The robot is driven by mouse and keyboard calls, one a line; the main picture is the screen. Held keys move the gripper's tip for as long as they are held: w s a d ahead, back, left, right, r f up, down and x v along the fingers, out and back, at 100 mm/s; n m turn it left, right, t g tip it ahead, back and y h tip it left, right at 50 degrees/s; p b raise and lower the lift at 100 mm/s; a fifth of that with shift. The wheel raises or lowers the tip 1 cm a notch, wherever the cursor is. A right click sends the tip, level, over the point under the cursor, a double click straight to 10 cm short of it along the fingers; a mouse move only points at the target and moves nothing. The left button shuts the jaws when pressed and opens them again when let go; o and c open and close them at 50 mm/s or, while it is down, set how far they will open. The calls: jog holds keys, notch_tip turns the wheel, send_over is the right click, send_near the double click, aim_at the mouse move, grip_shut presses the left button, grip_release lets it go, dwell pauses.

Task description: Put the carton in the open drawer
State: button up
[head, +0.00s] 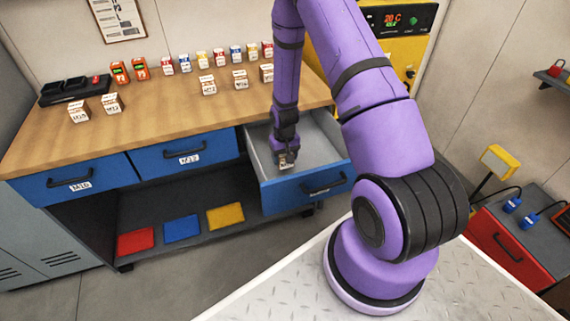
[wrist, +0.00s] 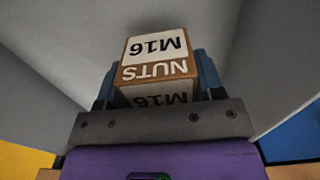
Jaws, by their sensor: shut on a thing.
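A small brown and white carton (wrist: 155,47) marked M16 NUTS fills the middle of the wrist view, between the two blue fingers of my gripper (wrist: 155,80). My gripper is shut on it. In the head view the carton (head: 286,164) shows small at the end of my arm, over the open drawer (head: 318,188) and near its front. The drawer is blue-fronted with a grey inside, pulled out at the right end of the bench. In the wrist view its grey walls surround the carton. I cannot tell whether the carton touches the drawer floor.
Two shut blue drawers (head: 72,184) (head: 187,156) sit to the left. Several small cartons (head: 208,85) and a black tray (head: 75,90) stand on the wooden bench top (head: 165,115). Red, blue and yellow mats lie on the shelf below. A red cabinet (head: 510,250) stands at right.

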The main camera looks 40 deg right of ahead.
aim_at(285, 164)
jog(key=shift+f, duration=2.05)
jog(key=shift+f, duration=0.1)
jog(key=o, duration=1.2)
